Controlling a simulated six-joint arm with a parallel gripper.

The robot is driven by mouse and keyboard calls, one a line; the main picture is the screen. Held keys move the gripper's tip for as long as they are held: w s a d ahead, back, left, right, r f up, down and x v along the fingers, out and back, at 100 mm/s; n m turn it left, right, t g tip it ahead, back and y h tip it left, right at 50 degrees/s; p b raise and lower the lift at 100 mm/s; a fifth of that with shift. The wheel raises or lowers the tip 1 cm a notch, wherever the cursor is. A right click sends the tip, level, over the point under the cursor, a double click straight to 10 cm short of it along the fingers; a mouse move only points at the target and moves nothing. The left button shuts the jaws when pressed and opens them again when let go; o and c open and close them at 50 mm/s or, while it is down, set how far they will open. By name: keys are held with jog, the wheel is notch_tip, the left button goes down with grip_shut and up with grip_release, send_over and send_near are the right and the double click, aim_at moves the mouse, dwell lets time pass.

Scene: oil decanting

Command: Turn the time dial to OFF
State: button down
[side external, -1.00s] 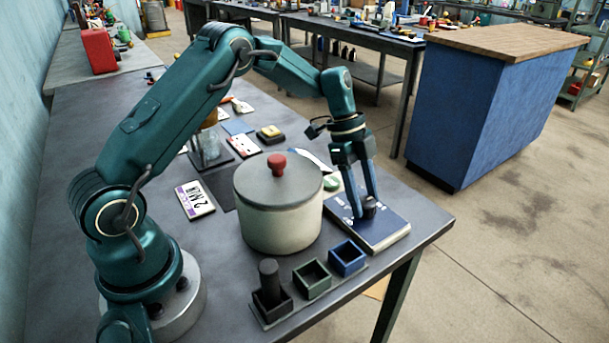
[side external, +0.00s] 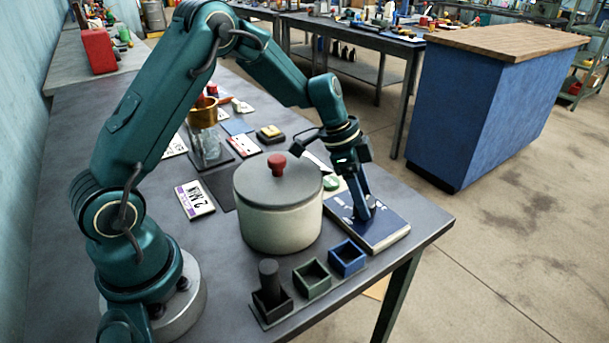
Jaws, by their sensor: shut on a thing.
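The time dial, a small dark knob (side external: 371,201), stands on a blue panel (side external: 388,229) with white print at the table's right end. My gripper (side external: 363,211) points down and is shut on this dial. Its fingers line up in this view, so one mostly hides the other and part of the dial. The dial's pointer and the OFF mark are too small and covered to read.
A cream pot (side external: 279,222) with a grey lid and red knob stands close left of the panel. Black, green (side external: 312,279) and blue (side external: 347,258) open boxes sit in front. A glass jar with a brass funnel (side external: 203,115) stands behind. The table edge is close right of the panel.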

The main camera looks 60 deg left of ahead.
dwell(0.4)
jog(key=shift+c, duration=1.3)
grip_release()
jog(key=shift+r, duration=0.15)
jog(key=shift+v, duration=2.45)
